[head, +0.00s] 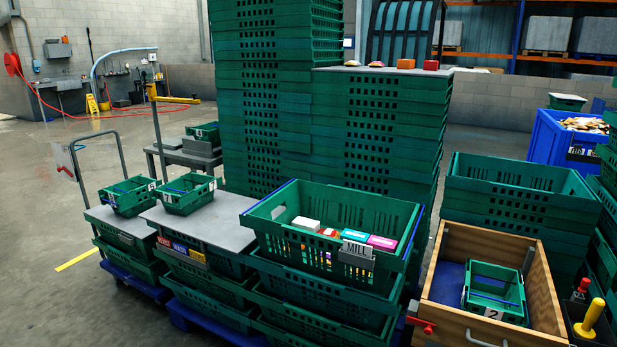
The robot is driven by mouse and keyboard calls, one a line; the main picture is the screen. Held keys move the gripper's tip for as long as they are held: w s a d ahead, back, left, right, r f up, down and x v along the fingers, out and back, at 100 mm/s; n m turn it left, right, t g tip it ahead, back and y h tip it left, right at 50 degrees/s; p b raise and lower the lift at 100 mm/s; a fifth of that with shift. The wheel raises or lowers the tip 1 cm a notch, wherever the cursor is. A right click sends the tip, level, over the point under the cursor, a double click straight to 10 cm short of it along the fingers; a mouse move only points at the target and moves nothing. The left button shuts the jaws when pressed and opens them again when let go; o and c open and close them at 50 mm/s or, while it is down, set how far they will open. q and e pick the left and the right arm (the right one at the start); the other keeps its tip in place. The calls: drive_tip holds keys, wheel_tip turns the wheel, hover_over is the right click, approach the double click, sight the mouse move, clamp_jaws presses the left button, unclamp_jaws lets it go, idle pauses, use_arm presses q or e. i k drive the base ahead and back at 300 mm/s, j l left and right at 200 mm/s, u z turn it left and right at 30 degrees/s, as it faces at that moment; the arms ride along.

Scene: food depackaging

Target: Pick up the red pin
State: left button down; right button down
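A small red upright piece (581,286) stands in a dark holder (598,338) at the far right, beside a larger yellow peg (591,316). Its lower part is hidden in the holder. Another red piece (421,325) sticks out at the left front side of a wooden box (541,290). I cannot tell for certain which of the two is the red pin. Neither of my grippers is in view, and nothing touches either red piece.
The wooden box holds a small green crate (493,312) labelled 2. A large green crate (405,232) of packages stands left of it on stacked crates. Tall green crate stacks (270,100) block the middle. Open floor (40,220) lies at the left.

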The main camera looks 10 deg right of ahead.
sight(585, 283)
drive_tip(key=z, duration=1.6)
drive_tip(key=i+l, duration=0.2)
drive_tip(key=i, duration=0.2)
drive_tip(key=i+l, duration=0.2)
drive_tip(key=i, duration=0.2)
